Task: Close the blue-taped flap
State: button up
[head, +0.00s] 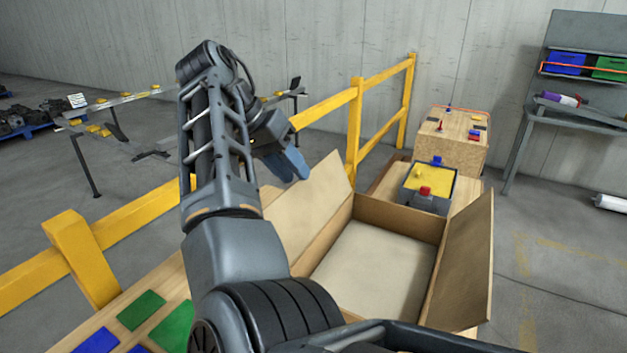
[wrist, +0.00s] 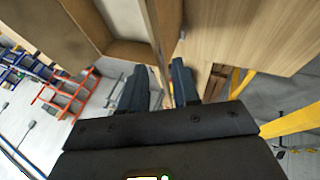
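An open cardboard box (head: 375,262) stands on the wooden table. Its left flap (head: 310,205) stands up and leans outward, and its right flap (head: 468,255) is also raised and tilted outward. No blue tape shows on either flap from here, so I cannot tell which one is taped. My gripper (head: 290,163) is just beyond the left flap's upper edge. In the wrist view my gripper (wrist: 161,82) has its fingers apart. A thin brown panel (wrist: 164,32) reaches toward the gap between them; whether it touches a finger is unclear.
A grey control box with a yellow top (head: 428,183) and red button stands behind the box. A wooden crate (head: 452,138) is farther back. A yellow railing (head: 355,125) runs behind my arm. Green and blue squares (head: 141,310) lie on the table at lower left.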

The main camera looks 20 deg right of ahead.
aim_at(308, 187)
jog(key=shift+x, duration=3.1)
grip_shut()
